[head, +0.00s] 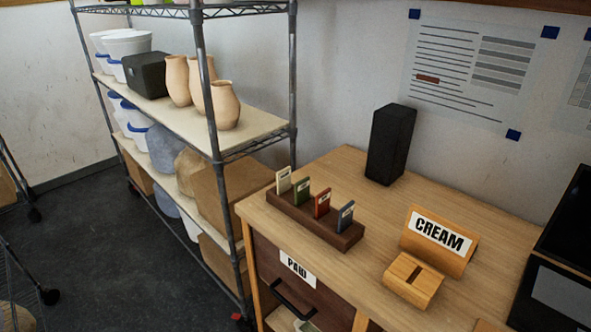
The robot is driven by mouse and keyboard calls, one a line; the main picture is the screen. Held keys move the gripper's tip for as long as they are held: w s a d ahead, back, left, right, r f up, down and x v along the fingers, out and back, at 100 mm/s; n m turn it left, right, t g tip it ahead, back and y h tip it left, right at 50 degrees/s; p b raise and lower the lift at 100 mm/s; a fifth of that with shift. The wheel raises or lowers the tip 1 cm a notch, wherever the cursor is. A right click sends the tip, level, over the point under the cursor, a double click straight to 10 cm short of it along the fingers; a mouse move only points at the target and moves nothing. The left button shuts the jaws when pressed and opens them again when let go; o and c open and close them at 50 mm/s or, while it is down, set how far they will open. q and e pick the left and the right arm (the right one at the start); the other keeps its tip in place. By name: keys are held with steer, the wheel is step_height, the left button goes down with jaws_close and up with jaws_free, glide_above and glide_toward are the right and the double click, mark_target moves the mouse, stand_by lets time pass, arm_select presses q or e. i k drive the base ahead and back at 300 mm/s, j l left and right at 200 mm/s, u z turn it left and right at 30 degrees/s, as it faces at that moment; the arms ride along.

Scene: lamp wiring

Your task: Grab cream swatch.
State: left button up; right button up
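The cream swatch (284,180) stands upright in the leftmost place of a dark brown wooden holder (315,222) on the desk. Beside it in the same holder stand a green swatch (301,190), a red swatch (322,204) and a grey-blue swatch (346,216). A wooden stand (417,280) with a slot sits to the right, below a sign reading "CREAM" (439,237). Neither of my grippers shows in the head view.
The desk (350,165) has a tall black box (390,144) at the back and a dark framed object (565,265) at the right edge. A wire shelf (262,125) with vases and buckets stands left. A "PAID" drawer (298,268) is partly open below.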

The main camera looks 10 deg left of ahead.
mark_target(283, 176)
steer(key=j+z, duration=0.15)
steer(key=z, duration=0.25)
steer(key=i+j+z, duration=0.1)
steer(key=z, duration=0.35)
steer(key=j+z, duration=0.2)
steer(key=j, duration=0.3)
steer(key=j+z, duration=0.2)
steer(key=j, duration=0.3)
steer(key=j+z, duration=0.25)
steer(key=j, duration=0.25)
steer(key=k+j+z, duration=0.2)
steer(key=j, duration=0.3)
